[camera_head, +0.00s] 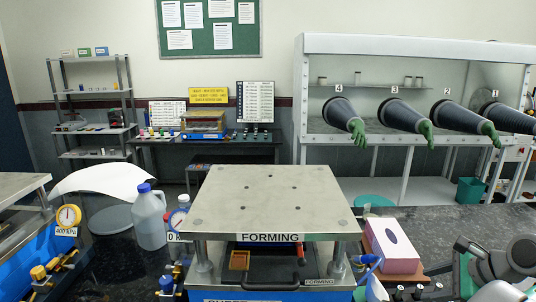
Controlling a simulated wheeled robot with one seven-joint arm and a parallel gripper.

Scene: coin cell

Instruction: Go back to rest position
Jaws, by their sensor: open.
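I cannot make out my gripper or its fingertips in the head view. The press marked FORMING (270,203) stands in the lower middle, with a flat grey top plate on posts. Its top is bare. A small orange-brown block (239,260) and a dark handle show under the plate.
A pink-and-white box (391,246) stands right of the press. A blue-capped jug (149,218) and a gauge stand left. Another blue press (38,265) is at far left. Behind are a glove box (415,43) with several gloves, a shelf rack (94,90) and a back bench.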

